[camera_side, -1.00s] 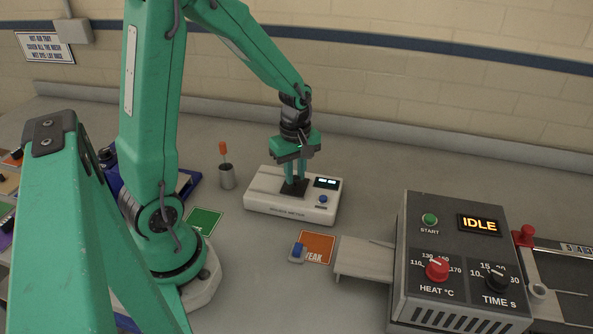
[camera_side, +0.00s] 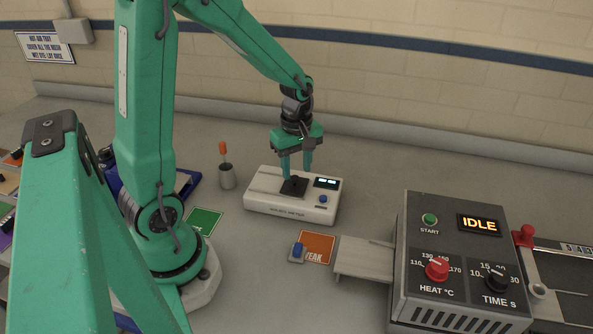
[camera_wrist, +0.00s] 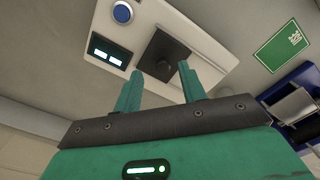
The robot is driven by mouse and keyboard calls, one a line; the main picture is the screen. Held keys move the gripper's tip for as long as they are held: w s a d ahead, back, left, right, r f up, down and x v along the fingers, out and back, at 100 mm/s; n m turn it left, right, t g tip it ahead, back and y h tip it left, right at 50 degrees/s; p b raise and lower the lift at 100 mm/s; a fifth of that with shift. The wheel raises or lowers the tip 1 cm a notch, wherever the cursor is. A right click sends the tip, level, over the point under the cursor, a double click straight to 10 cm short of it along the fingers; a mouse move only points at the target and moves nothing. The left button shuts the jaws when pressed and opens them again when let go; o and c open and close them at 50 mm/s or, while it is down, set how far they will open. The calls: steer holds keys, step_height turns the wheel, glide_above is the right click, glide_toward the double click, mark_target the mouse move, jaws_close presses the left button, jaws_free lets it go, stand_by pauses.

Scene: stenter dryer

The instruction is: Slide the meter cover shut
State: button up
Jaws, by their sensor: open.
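The meter (camera_side: 270,202) is a white box with a lit two-part display (camera_side: 326,183) and a blue button (camera_side: 323,199). Its dark square cover (camera_side: 293,187) lies on the top, left of the display, with a small raised knob; the cover also shows in the wrist view (camera_wrist: 166,57). A pale slot or track runs left of the cover. My gripper (camera_side: 297,174) is above the cover with its fingers apart and empty. In the wrist view the fingertips (camera_wrist: 160,74) stand either side of the cover's near part, apart from the knob. Whether any opening remains beside the cover is unclear.
A grey dryer box (camera_side: 455,260) reading IDLE stands at right, with a pale shelf (camera_side: 365,259) on its left. An orange card (camera_side: 318,248), a blue-topped piece (camera_side: 298,250), a green card (camera_side: 205,221) and a cup with an orange-handled tool (camera_side: 227,177) surround the meter.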

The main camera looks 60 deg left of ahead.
mark_target(297, 177)
steer(key=shift+r, duration=2.95)
steer(key=s+d+r+m+t, duration=0.5)
steer(key=s+d+r+m, duration=0.3)
steer(key=m, duration=1)
steer(key=shift+s+d+r+t, duration=0.15)
steer(key=shift+s+r+t, duration=0.15)
steer(key=shift+s+r, duration=0.75)
steer(key=shift+s+f, duration=0.1)
